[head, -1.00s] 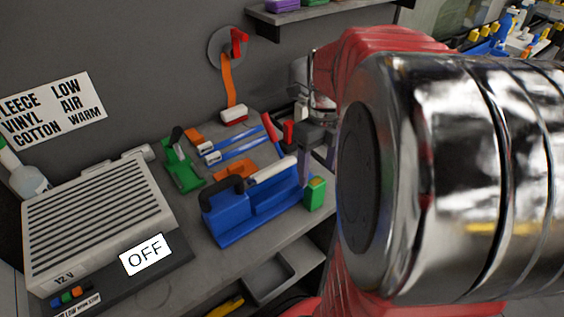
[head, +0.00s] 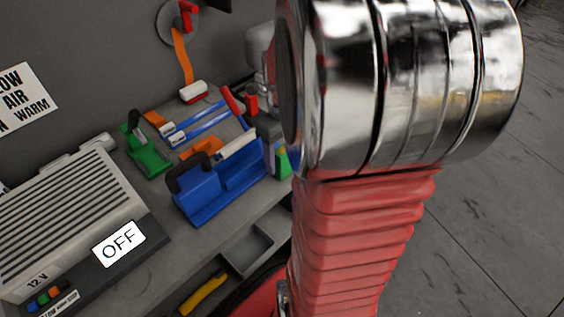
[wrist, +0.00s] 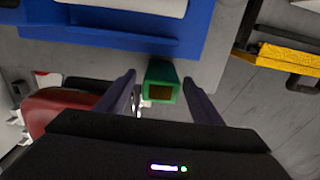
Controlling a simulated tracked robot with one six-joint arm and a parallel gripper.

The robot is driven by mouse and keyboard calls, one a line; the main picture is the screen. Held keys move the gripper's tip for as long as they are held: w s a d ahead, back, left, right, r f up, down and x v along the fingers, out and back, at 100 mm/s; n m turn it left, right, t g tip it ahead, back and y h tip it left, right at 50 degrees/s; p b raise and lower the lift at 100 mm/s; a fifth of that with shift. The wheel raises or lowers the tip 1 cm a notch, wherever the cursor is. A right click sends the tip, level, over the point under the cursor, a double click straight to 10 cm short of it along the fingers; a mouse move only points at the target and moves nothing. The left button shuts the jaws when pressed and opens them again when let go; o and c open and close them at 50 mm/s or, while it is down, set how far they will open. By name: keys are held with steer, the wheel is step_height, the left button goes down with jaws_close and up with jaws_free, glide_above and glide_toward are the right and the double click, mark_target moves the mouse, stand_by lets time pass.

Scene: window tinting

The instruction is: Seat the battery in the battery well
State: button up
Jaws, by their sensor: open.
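A small green block (wrist: 161,82), which looks like the battery, has a brown-orange recessed end facing the wrist camera. In the head view the green block (head: 284,163) stands at the right end of a blue tool holder (head: 216,190), partly hidden by my gripper and arm. My gripper (wrist: 159,78) is open, with one finger on each side of the block and a gap showing on both sides. It holds nothing. I cannot tell the battery well for sure; a grey open recess (head: 262,262) shows in the bench front.
A grey heater box (head: 70,215) with an OFF sign stands left on the bench. A green tool (head: 147,155), blue-handled tools (head: 200,128) and a red-white block (head: 194,92) lie behind the blue holder. A yellow tool (head: 205,294) lies below. Open floor (head: 490,190) is at right.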

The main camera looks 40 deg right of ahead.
steer(key=shift+f, duration=1.4)
steer(key=shift+c, duration=0.4)
steer(key=c, duration=1.4)
steer(key=shift+r, duration=0.15)
step_height(320, 180, up, 10)
steer(key=shift+f, duration=0.2)
steer(key=shift+r, duration=0.1)
